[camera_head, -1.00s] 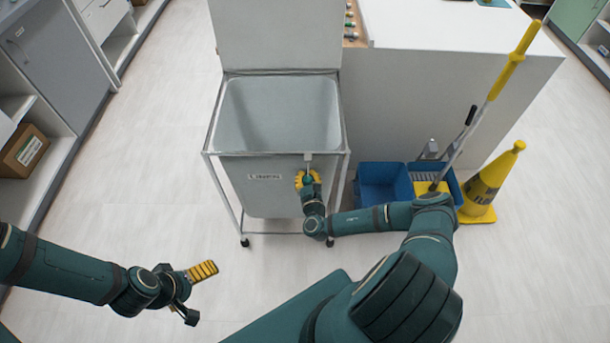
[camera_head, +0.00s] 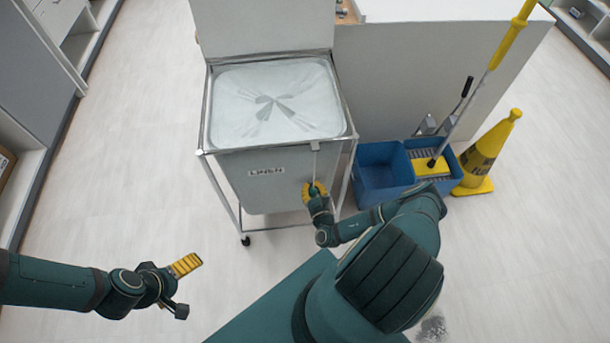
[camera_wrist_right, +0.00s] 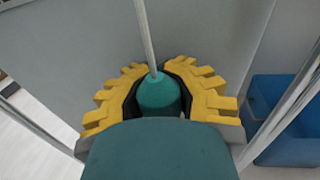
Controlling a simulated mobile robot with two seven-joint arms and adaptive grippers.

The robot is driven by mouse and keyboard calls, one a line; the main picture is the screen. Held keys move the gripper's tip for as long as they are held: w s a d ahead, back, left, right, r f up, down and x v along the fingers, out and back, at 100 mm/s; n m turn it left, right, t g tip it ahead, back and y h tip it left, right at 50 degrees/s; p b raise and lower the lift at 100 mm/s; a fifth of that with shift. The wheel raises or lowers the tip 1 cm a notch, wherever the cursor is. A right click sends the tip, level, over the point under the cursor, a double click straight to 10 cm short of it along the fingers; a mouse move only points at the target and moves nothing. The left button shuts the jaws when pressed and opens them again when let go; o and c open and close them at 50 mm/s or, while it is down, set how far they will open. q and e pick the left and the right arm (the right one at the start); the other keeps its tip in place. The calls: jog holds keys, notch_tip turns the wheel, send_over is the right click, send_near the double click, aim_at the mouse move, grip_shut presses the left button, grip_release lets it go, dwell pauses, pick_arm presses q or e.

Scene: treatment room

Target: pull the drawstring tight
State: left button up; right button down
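The grey linen bag (camera_head: 267,181) hangs in a metal-framed cart, and its top (camera_head: 268,104) is gathered closed with folds meeting in the middle. A pale drawstring (camera_head: 315,165) runs from the front rim down to a teal toggle. My right gripper (camera_head: 314,190) is at the bag's front right, below the rim. In the right wrist view its yellow fingers curve around the teal toggle (camera_wrist_right: 158,94), and the cord (camera_wrist_right: 146,32) runs up from it. My left gripper (camera_head: 183,283) is open and empty above the floor at the lower left.
The cart's raised lid (camera_head: 262,27) stands behind the bag. Right of the cart are a blue mop bucket (camera_head: 381,173), a mop (camera_head: 486,78) and a yellow cone (camera_head: 486,155). Cabinets line the left side. The floor left of the cart is clear.

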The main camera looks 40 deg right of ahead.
jog(key=shift+s+a+f, duration=0.15)
jog(key=shift+f, duration=0.5)
jog(key=shift+s+a+f, duration=0.1)
jog(key=shift+s+f, duration=0.05)
jog(key=shift+f, duration=0.5)
jog(key=c, duration=0.7)
grip_release()
jog(key=shift+d, duration=0.1)
jog(key=shift+r, duration=0.1)
jog(key=shift+w, duration=0.1)
jog(key=v, duration=0.7)
jog(key=shift+s, duration=0.3)
